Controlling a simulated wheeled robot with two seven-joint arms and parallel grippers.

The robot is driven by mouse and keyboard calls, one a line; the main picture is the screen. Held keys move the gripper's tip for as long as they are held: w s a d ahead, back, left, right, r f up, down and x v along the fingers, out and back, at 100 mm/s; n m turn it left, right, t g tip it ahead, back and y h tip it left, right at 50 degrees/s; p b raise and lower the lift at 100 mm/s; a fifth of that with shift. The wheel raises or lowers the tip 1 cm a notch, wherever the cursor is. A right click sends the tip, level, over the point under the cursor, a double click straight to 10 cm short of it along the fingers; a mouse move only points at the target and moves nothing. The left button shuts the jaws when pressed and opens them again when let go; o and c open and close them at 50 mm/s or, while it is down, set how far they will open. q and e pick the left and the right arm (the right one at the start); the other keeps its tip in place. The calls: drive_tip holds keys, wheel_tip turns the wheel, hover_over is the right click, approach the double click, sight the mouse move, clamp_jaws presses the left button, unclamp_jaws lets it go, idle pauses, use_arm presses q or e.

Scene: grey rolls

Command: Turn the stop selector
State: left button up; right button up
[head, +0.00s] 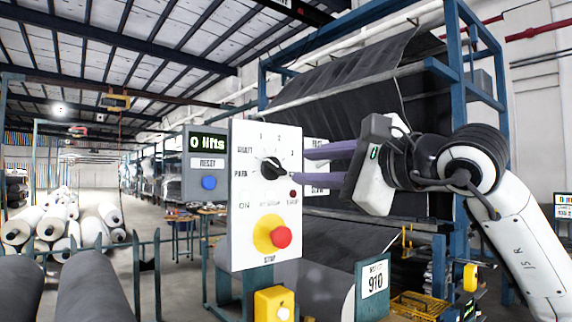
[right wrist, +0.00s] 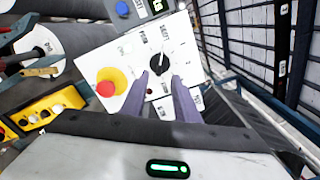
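The stop selector is a black round knob (head: 271,168) on a white control panel (head: 250,215), with printed labels around it. A pale line shows on the knob in the right wrist view (right wrist: 160,64); which label it points to is hard to tell. My right gripper (head: 303,168) comes in from the right, its two purple fingers spread. In the right wrist view the fingertips (right wrist: 160,76) stand apart on either side of the knob's near edge. I cannot tell whether they touch it. My left gripper is not in view.
Below the knob is a red mushroom button (head: 281,237) on a yellow disc. A grey box (head: 204,180) with a "0 lifts" display and blue button stands left. A yellow button box (head: 274,304) is below. A blue rack (head: 458,120) with dark fabric stands behind my right arm.

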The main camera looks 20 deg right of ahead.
sight(279, 168)
drive_tip(key=p+x, duration=0.1)
drive_tip(key=x, duration=0.6)
drive_tip(key=shift+w+a+p, duration=0.1)
drive_tip(key=shift+w+p, duration=0.05)
drive_tip(key=shift+p, duration=0.25)
clamp_jaws()
